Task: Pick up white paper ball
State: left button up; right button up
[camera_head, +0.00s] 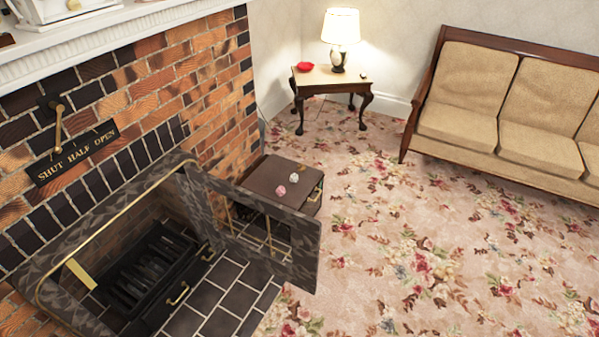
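Two small crumpled balls lie on top of a low brown box (262,178) beside the fireplace. One ball (294,178) looks whitish, and the other ball (281,190) looks pinkish white. They sit close together but apart, near the right part of the box top. They are too small to tell the material for certain. Neither of my grippers shows in the head view.
The open fireplace door (265,232) stands out in front of the box and hides part of it. The brick fireplace (165,75) is at left. A side table (325,78) with a lamp (340,30) and a sofa (500,100) stand behind. The flowered carpet (420,240) is clear.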

aim_at(294, 178)
jog(key=i+l+u, duration=0.1)
jog(key=i+l, duration=0.2)
jog(key=i+l+u, duration=0.1)
jog(key=i+l, duration=0.15)
jog(key=i+l+u, duration=0.15)
jog(key=l, duration=0.25)
jog(key=i+l+u, duration=0.1)
jog(key=i+l, duration=0.25)
jog(key=i+l+u, duration=0.1)
jog(key=l, duration=0.35)
jog(key=i+l+u, duration=0.1)
jog(key=i+l, duration=0.2)
jog(key=i+l+u, duration=0.1)
jog(key=l, duration=0.4)
jog(key=i, duration=0.1)
